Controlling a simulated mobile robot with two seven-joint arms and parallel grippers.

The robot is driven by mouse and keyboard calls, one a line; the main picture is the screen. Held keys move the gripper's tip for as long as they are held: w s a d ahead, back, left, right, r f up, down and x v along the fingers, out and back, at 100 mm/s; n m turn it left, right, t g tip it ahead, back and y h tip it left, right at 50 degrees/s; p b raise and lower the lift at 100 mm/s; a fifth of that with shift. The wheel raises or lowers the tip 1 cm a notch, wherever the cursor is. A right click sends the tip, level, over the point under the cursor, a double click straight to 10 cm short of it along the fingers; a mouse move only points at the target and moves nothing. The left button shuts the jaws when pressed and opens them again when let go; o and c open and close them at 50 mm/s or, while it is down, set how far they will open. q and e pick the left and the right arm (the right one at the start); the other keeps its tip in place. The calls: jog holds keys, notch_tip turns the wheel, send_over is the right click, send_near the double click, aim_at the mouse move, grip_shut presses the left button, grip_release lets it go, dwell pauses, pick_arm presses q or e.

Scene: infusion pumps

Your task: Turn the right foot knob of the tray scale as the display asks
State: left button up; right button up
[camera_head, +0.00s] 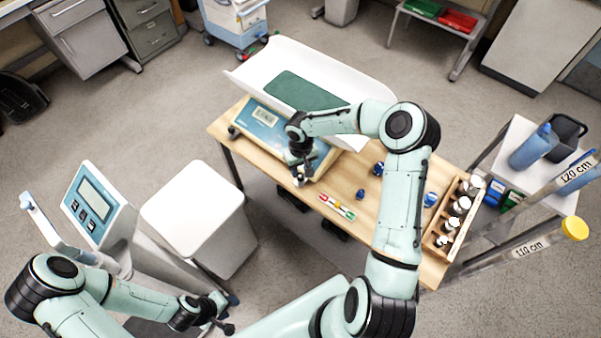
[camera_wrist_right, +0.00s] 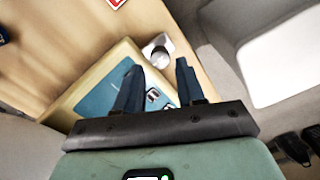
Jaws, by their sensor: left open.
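The tray scale has a blue front panel (camera_head: 262,122) with a small display (camera_head: 265,116), too small to read. Its white tray (camera_head: 285,55) holds a green mat (camera_head: 300,92). My right gripper (camera_head: 300,176) is at the scale's front right corner, pointing down. In the right wrist view a silver foot knob (camera_wrist_right: 157,51) lies just past and between the fingertips (camera_wrist_right: 158,68), which are apart with nothing visibly clamped. Whether they touch the knob I cannot tell. A dark foot (camera_head: 234,131) shows at the scale's left corner. My left gripper (camera_head: 230,314) is open and empty, low in the head view.
The wooden table (camera_head: 375,215) also carries coloured tubes (camera_head: 336,207), several blue caps (camera_head: 378,168) and a wooden rack of bottles (camera_head: 440,240). A white bin (camera_head: 195,208) and a device with a screen (camera_head: 95,205) stand left of the table.

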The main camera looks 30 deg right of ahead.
aim_at(300, 176)
jog(key=shift+f, duration=1.8)
grip_shut()
